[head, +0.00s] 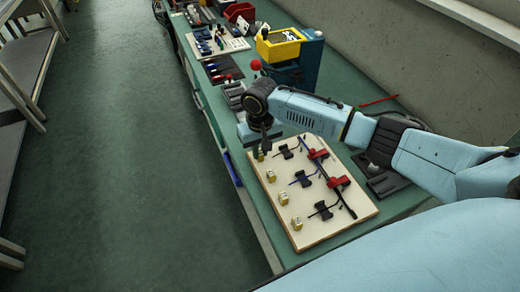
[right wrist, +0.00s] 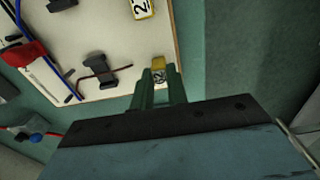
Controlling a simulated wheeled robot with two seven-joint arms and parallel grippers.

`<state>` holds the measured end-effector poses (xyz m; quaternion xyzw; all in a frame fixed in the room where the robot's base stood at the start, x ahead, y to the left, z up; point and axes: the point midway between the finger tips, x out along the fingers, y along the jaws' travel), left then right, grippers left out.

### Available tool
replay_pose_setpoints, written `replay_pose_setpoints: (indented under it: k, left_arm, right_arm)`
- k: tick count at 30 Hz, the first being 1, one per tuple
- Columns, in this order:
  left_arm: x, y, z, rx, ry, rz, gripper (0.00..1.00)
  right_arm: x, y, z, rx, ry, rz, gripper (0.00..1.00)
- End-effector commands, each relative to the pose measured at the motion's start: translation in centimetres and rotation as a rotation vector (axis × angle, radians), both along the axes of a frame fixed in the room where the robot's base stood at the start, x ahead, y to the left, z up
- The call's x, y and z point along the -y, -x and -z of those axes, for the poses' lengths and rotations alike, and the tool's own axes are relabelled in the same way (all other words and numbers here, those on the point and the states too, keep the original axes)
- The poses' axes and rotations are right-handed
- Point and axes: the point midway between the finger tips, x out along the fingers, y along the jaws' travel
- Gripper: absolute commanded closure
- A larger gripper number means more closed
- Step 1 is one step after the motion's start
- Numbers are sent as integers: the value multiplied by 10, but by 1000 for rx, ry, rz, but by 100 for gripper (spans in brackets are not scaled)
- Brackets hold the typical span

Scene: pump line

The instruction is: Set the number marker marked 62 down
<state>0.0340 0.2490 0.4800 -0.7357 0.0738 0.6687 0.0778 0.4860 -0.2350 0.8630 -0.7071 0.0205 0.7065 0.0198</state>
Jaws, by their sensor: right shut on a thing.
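My right gripper (head: 262,148) points down over the far left corner of the pale board (head: 335,222). It is shut on a small yellow and white number marker (head: 260,157). Several similar markers stand along the board's left side, such as the nearest one (head: 296,223). My left gripper is not in view.
The board carries black clips (head: 322,210), red valve-like parts (head: 339,183) and thin rods. Behind my arm stand a blue and yellow device (head: 280,48) and a red ball-topped lever (head: 256,65). The green bench (head: 230,130) ends at the left, with open floor beyond.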

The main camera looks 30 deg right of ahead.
Motion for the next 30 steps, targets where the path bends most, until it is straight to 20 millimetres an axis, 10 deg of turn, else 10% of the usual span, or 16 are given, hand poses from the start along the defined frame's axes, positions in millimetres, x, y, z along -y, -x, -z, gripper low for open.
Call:
replay_pose_setpoints:
  k: [8, 9, 13, 23, 30]
  left_arm:
    - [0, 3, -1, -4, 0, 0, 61]
    - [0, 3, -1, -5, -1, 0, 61]
    - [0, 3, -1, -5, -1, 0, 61]
    - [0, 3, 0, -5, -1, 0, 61]
    - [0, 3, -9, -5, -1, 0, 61]
  right_arm:
    - [0, 0, 2, 0, 0, 0, 100]
    - [0, 0, 2, 1, 0, -1, 80]
    - [0, 0, 2, 1, 0, 0, 63]
    - [0, -1, -1, 2, 0, 0, 63]
    - [0, -1, -41, 5, -1, -1, 63]
